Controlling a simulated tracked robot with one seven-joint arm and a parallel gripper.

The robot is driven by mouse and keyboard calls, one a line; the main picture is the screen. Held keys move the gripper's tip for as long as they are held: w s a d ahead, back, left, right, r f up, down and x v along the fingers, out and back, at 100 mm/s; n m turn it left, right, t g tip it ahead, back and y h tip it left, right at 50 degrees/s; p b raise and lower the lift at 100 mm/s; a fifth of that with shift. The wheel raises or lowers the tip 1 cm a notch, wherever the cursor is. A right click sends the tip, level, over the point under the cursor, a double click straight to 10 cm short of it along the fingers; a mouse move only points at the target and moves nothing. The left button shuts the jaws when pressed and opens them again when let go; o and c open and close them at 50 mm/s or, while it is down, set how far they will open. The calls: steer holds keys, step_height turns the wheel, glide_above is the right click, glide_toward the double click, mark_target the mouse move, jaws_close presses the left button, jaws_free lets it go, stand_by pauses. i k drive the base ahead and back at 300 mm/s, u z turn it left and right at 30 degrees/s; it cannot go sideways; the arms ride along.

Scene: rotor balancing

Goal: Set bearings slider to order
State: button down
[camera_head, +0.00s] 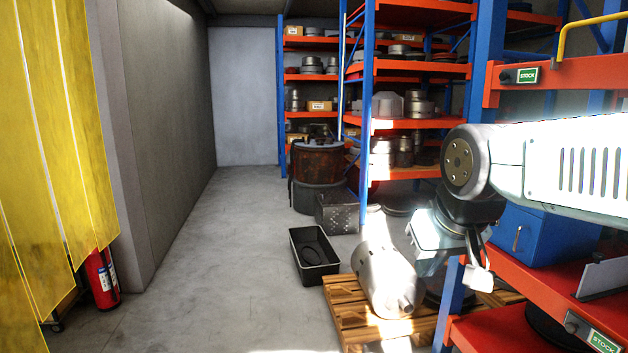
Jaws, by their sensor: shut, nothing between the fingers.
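Two shelf-edge sliders show, each with a dark knob beside a green plate reading STOCK. The upper slider (506,76) is on the upper orange beam at the right. The lower slider (573,326) is on the lower red shelf edge at the bottom right. No word for bearings is readable, so I cannot tell which one is the bearings slider. My gripper (478,279) hangs below my wrist, left of the blue box. It is shut and empty, apart from both sliders in the picture.
A blue box (530,236) and a grey upright plate (602,277) stand on the right rack. A grey motor-like body (384,279) lies on a wooden pallet (347,314). A black bin (302,270) is on the floor. The aisle (220,260) is clear.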

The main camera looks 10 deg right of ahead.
mark_target(505, 77)
steer(key=z, duration=0.05)
steer(key=k, duration=0.65)
steer(key=z, duration=0.3)
steer(key=i, duration=1.5)
steer(key=u, duration=0.3)
